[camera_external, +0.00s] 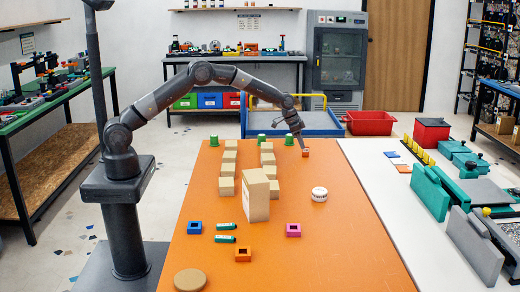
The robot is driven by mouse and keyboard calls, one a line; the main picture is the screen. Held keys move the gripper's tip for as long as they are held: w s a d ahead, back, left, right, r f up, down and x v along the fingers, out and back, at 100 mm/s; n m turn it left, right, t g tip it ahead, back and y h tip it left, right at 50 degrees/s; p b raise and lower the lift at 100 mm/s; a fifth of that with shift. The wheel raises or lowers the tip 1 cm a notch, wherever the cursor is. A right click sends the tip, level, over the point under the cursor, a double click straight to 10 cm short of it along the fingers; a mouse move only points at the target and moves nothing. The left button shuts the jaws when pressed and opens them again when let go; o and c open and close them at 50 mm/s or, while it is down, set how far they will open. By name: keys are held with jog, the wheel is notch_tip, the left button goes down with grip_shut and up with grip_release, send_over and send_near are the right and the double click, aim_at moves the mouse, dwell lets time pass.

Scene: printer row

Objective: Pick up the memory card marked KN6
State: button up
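No marking KN6 is readable, and I cannot pick out the memory card for certain. Two small flat pieces, one blue (391,154) and one orange (402,168), lie on the white surface to the right; I cannot tell what they are. My gripper (301,144) points down over the far part of the orange table (350,240). It is just above or beside a small orange block (306,154); I cannot tell whether they touch. The fingers are too small to show whether they are open or shut.
Two rows of cardboard boxes (227,170) and a taller box (255,196) stand mid-table. A baseball (319,194) is right of them. Blue (195,228), orange (243,254) and magenta (293,230) square pieces lie nearer. The table's right front is clear.

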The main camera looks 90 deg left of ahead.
aim_at(304, 157)
jog(key=x, duration=0.5)
jog(key=shift+w+a, duration=0.1)
jog(key=shift+a, duration=0.05)
jog(key=shift+r, duration=0.1)
grip_shut()
